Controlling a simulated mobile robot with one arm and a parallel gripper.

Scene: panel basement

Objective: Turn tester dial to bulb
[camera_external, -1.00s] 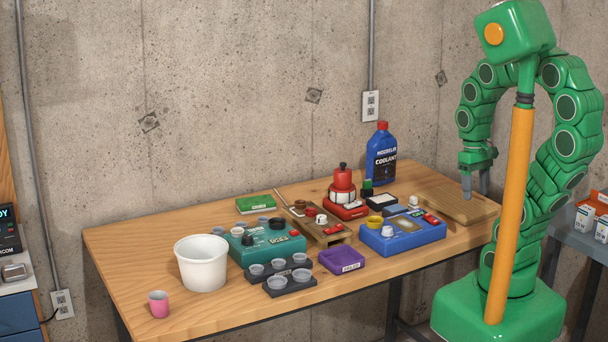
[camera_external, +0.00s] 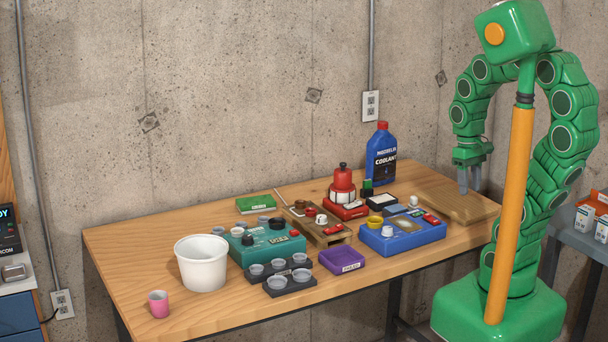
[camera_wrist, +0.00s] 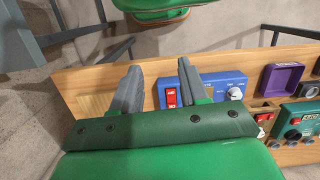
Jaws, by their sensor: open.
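My gripper (camera_external: 469,189) is open and empty, pointing down above the wooden board at the right end of the bench. A blue box (camera_external: 403,238) stands left of it, with a white dial (camera_external: 387,231), a yellow round part and a red switch. A teal box (camera_external: 278,250) with a black knob (camera_external: 247,240) and small display stands further left. I cannot read which box is the tester or any dial marks.
The wooden board (camera_external: 452,208) lies right of the blue box. A red device (camera_external: 343,195) and coolant bottle (camera_external: 381,160) stand behind. A purple tray (camera_external: 342,262), dark cup holders and a white bucket (camera_external: 202,268) stand toward the front left. Bare bench shows around the pink cup (camera_external: 158,304).

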